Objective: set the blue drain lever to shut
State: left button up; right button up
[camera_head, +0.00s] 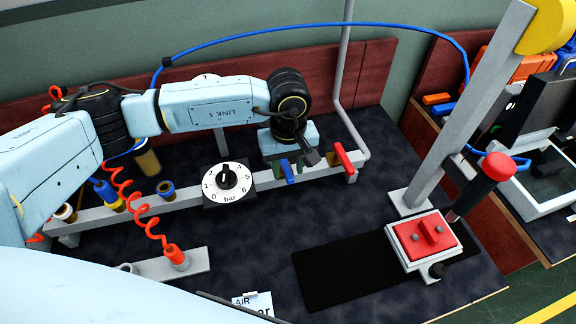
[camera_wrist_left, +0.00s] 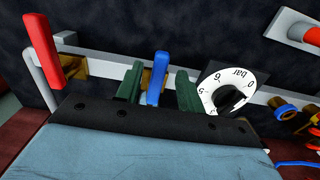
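The blue drain lever (camera_head: 287,172) sits on the metal rail, right of the dial, and sticks out across the rail. In the left wrist view the blue lever (camera_wrist_left: 157,72) stands between my left gripper's two green fingers (camera_wrist_left: 160,84), with a visible gap on each side. A brass valve part shows behind it. In the head view my left gripper (camera_head: 289,166) is over the rail, fingers open around the lever. Its housing hides the lever's upper part. My right gripper is not in view.
A red lever (camera_head: 344,158) on the same rail is close to the right of my gripper. A white pressure dial (camera_head: 228,183) is close to the left. A red coiled hose (camera_head: 137,205) hangs further left.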

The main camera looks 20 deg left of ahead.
aim_at(288, 173)
pick_arm(q)
notch_tip(288, 173, up, 13)
dwell(0.3)
jog(key=shift+f, duration=0.15)
dwell(0.3)
